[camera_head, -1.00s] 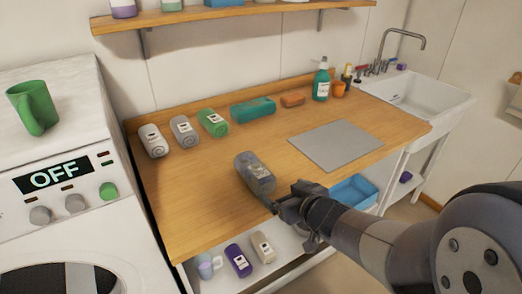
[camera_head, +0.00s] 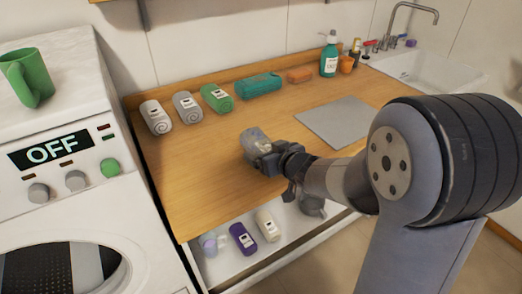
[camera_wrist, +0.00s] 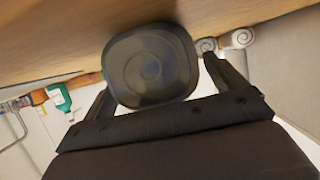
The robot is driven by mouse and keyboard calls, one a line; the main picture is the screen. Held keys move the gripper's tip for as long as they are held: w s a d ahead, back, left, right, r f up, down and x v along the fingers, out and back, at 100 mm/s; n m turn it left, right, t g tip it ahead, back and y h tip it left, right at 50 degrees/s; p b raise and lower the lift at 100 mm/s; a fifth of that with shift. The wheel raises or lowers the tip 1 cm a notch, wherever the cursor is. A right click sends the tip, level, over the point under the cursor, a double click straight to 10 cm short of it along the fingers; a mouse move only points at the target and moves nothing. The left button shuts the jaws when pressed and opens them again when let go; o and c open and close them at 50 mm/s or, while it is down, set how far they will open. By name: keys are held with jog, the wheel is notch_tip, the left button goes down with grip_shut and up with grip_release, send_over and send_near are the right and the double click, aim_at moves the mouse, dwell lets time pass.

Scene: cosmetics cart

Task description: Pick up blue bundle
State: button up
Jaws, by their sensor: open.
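A dark blue-grey rolled bundle (camera_head: 255,140) lies on the wooden counter, apart from the row of other rolls. My gripper (camera_head: 268,160) is at its near end. In the wrist view the bundle's round spiral end (camera_wrist: 150,65) fills the space between the two spread fingers of my gripper (camera_wrist: 158,78). The gripper is open, with a finger on either side of the bundle. I cannot tell whether the fingers touch it. The gripper hides part of the bundle in the head view.
Behind lie white (camera_head: 156,116), grey (camera_head: 187,107), green (camera_head: 216,97) and teal (camera_head: 258,85) rolls. A grey mat (camera_head: 338,121) and green bottle (camera_head: 329,55) are to the right. Purple (camera_head: 243,238) and cream (camera_head: 268,224) rolls lie on the lower shelf. A washing machine (camera_head: 60,195) stands left.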

jog(key=shift+w+a+f, duration=0.2)
jog(key=shift+w+a, duration=0.05)
jog(key=shift+w, duration=0.05)
jog(key=c, duration=1.2)
